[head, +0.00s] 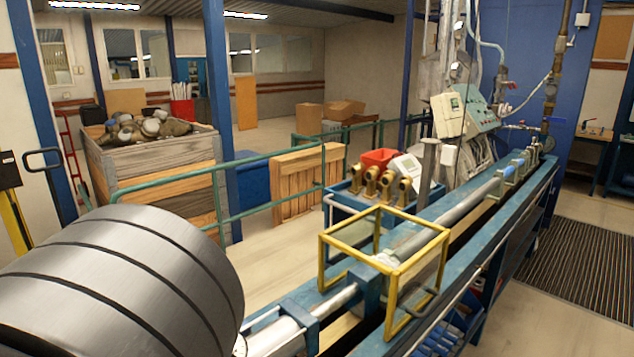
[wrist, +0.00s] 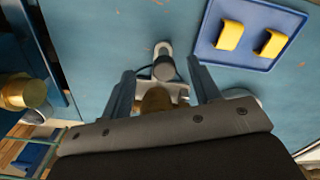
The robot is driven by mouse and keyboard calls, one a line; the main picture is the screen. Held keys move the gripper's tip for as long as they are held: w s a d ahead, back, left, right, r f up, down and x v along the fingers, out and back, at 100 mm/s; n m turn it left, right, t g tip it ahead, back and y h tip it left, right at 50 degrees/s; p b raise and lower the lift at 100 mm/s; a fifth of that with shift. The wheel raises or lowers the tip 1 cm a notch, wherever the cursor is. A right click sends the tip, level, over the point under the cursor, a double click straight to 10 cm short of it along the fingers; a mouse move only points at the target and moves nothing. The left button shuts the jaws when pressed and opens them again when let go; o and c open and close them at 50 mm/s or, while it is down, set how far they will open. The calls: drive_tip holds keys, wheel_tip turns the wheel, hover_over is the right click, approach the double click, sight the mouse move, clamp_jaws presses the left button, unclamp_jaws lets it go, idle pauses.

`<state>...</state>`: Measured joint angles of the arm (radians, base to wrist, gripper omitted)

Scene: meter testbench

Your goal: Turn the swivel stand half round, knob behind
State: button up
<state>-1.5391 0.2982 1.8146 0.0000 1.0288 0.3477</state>
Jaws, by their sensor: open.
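My gripper (wrist: 163,77) shows in the wrist view with its two dark blue fingers apart. Between and just beyond the fingers is a small stand-like thing, probably the swivel stand, with a grey round knob (wrist: 163,69) at its far end. A brass-coloured part (wrist: 156,99) of it sits between the fingers, nearer the palm. Its lower side is hidden by the grey gripper body. I cannot tell whether either finger touches it. In the head view I cannot make out my gripper or the stand.
A blue tray (wrist: 205,46) with two yellow blocks (wrist: 230,36) lies at the upper right on the blue surface (wrist: 100,25). A brass fitting (wrist: 22,92) is at the left. The head view shows a yellow frame (head: 336,247) over the long bench and brass meters (head: 372,182) behind it.

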drive_tip(key=shift+w+d, duration=0.35)
drive_tip(key=shift+w, duration=0.1)
drive_tip(key=shift+w, duration=0.1)
